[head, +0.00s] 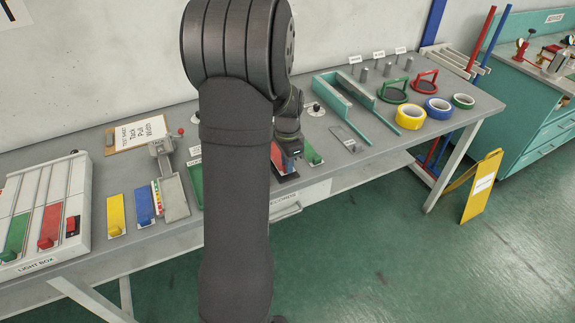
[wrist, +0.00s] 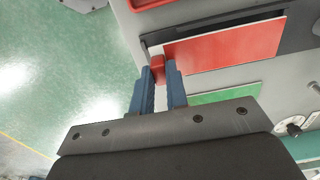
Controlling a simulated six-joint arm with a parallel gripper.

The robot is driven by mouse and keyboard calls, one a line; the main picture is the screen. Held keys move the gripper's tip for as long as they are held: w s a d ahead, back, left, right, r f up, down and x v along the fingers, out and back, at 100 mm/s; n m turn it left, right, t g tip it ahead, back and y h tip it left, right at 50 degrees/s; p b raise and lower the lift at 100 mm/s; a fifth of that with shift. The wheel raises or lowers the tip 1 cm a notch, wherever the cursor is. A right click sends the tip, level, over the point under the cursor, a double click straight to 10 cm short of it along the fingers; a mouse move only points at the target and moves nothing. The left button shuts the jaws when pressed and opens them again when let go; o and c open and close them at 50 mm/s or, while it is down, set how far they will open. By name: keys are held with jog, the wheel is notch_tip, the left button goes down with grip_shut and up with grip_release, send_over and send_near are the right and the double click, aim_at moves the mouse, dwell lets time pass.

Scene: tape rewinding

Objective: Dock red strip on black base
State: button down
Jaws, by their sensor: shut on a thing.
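The red strip (wrist: 225,44) is a flat red panel with a white end and a raised red tab (wrist: 157,68). My gripper (wrist: 159,75) has its two blue fingers shut on that tab, at the strip's left end in the wrist view. The black base (wrist: 300,40) shows beyond and beside the strip, which partly covers it. I cannot tell whether the strip touches the base or hovers above it. In the head view my gripper (head: 291,150) points down near the table's front edge, and my arm hides much of this area.
A green strip (wrist: 228,94) lies beside the red one. In the head view, yellow (head: 116,214) and blue (head: 144,206) strips and a light box (head: 40,265) lie left. A teal channel (head: 340,103) and tape rolls (head: 411,116) stand right.

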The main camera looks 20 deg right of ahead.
jog(key=shift+f, duration=0.6)
jog(key=shift+f, duration=0.1)
jog(key=c, duration=1.4)
grip_release()
jog(key=shift+c, duration=0.2)
notch_tip(320, 180, up, 12)
notch_tip(320, 180, down, 12)
jog(key=shift+r, duration=2)
